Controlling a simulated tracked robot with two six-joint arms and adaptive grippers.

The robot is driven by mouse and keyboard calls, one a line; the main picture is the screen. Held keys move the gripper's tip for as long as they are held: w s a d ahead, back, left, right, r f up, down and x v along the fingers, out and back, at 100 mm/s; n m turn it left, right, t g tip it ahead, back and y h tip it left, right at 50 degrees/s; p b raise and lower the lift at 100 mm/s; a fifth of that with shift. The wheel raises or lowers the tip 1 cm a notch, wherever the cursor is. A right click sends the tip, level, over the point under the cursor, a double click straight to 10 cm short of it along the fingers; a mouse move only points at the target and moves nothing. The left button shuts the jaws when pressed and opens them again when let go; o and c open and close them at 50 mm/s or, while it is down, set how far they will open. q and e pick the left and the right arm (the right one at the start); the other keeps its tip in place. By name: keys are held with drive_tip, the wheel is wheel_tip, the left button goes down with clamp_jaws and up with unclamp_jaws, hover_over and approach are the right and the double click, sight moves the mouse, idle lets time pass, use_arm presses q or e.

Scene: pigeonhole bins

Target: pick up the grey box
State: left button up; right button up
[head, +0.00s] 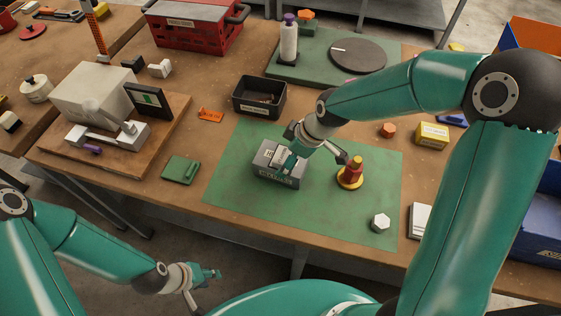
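The grey box (266,173) sits on the green mat (232,190) in the head view, with pale labels on its top and front. My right gripper (316,162) reaches down over the mat from the right. Its fingers look spread apart; one overlaps the right part of the box's top, and the other points right, towards the red and yellow stacked piece. I cannot tell whether the finger touches the box. My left gripper (206,286) is low at the bottom left, off the table's front edge, with its fingers apart and nothing between them.
A red and yellow stacked piece (351,174) stands close right of my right gripper. A black bin (260,97) is behind the box. A white hex nut (380,223) lies on the mat, and a green case (181,170) lies left of it.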

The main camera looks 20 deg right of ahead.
drive_tip(key=p+x, duration=0.1)
drive_tip(key=x, duration=0.3)
drive_tip(key=shift+w+a+f, duration=0.1)
drive_tip(key=shift+w+f, duration=0.15)
drive_tip(key=shift+f, duration=0.1)
drive_tip(key=shift+c, duration=0.2)
drive_tip(key=c, duration=0.9)
drive_tip(key=shift+r, duration=0.1)
